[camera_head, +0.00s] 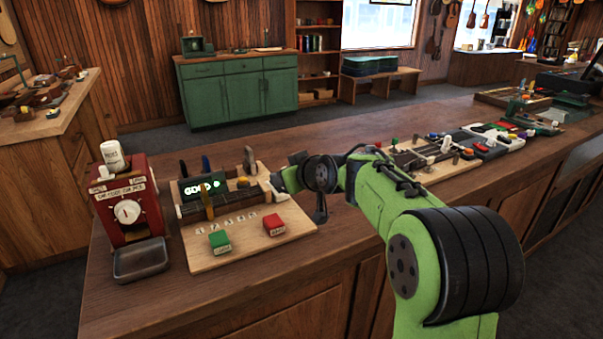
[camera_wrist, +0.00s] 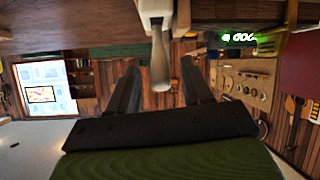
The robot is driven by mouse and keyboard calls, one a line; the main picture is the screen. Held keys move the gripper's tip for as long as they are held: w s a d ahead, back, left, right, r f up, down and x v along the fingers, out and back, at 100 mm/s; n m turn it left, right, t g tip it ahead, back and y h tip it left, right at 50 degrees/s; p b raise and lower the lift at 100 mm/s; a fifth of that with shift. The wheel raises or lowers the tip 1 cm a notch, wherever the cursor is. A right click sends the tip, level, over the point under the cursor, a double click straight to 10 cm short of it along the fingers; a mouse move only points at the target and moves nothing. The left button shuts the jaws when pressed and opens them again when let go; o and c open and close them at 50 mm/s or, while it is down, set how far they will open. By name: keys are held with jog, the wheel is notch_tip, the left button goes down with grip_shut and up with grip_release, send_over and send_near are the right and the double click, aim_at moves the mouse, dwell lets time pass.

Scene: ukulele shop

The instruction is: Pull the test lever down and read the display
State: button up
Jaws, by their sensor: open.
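A wooden test board (camera_head: 205,262) lies on the counter, with a dark unit on it. Its small display (camera_head: 201,188) is lit with pale green letters that seem to read "GOOD". The display also glows in the wrist view (camera_wrist: 240,37), partly cut off. A pale lever-like handle (camera_wrist: 160,72) with a rounded end hangs from a whitish block (camera_wrist: 155,8) in the wrist view. My gripper (camera_head: 284,180) is at the right edge of the board. Its jaws are open, one finger on each side of the handle; contact cannot be made out.
Green (camera_head: 220,242) and red (camera_head: 273,224) blocks sit at the board's front. A red dial machine (camera_head: 130,205) with a metal tray (camera_head: 140,261) stands left. Several coloured items (camera_head: 470,145) line the counter to the right. The counter front is clear.

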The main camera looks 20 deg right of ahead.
jog(key=p+v, duration=0.1)
jog(key=v, duration=1.2)
jog(key=shift+s+p, duration=0.2)
jog(key=shift+p, duration=0.15)
jog(key=shift+r, duration=0.1)
jog(key=s+a+r+m+g+h+p, duration=0.1)
jog(key=s+a+g+p, duration=0.1)
jog(key=s+p, duration=0.3)
jog(key=s+a+r+g+h+p, duration=0.1)
jog(key=s+a+r+p, duration=0.15)
jog(key=s, duration=0.45)
jog(key=s+d+f+m+g+h+p, duration=0.1)
jog(key=s+f+m+g+p, duration=0.2)
jog(key=s, duration=1.2)
jog(key=shift+s+f+p, duration=0.25)
jog(key=shift+s+p, duration=0.05)
jog(key=shift+p, duration=0.35)
